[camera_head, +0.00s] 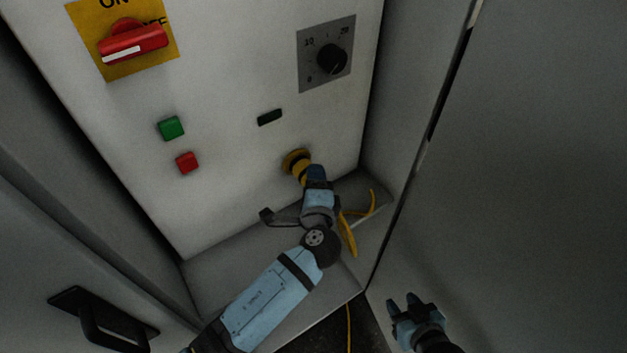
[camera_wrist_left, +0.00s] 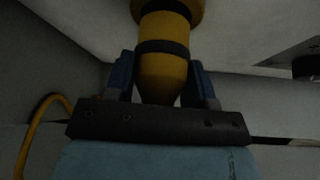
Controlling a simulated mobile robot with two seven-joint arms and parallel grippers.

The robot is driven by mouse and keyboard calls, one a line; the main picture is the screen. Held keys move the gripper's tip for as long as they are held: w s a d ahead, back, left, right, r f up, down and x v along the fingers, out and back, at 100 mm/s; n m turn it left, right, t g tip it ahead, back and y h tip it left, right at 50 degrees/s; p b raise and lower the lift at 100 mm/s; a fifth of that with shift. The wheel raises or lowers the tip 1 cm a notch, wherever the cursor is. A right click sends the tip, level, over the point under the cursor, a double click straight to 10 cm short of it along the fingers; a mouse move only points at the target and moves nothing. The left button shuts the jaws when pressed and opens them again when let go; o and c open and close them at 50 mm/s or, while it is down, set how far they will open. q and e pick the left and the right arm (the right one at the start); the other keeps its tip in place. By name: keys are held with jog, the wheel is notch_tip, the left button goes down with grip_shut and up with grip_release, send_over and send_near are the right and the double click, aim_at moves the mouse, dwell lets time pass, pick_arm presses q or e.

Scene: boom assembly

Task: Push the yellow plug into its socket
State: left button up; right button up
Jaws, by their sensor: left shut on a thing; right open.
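The yellow plug (camera_wrist_left: 163,70) has dark bands and sits between the two blue fingers of my left gripper (camera_wrist_left: 162,85), which is shut on it. In the head view the plug (camera_head: 302,172) points at the yellow socket (camera_head: 293,158) on the white panel. The plug's front end meets the socket (camera_wrist_left: 165,8) in the left wrist view; how deep it sits I cannot tell. My left gripper (camera_head: 314,172) partly hides the plug in the head view. My right gripper (camera_head: 408,303) is open and empty at the lower right, apart from the panel.
The panel (camera_head: 230,90) carries a red switch (camera_head: 132,41), a green button (camera_head: 171,127), a red button (camera_head: 187,162) and a dial (camera_head: 332,58). A yellow cable (camera_head: 349,235) hangs beside my left wrist. Cabinet walls and a handled door (camera_head: 100,315) stand around.

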pick_arm(q)
jog(key=shift+w+a, duration=0.35)
jog(key=shift+w, duration=0.1)
pick_arm(e)
jog(key=shift+r, duration=0.1)
pick_arm(q)
jog(key=o, duration=1.2)
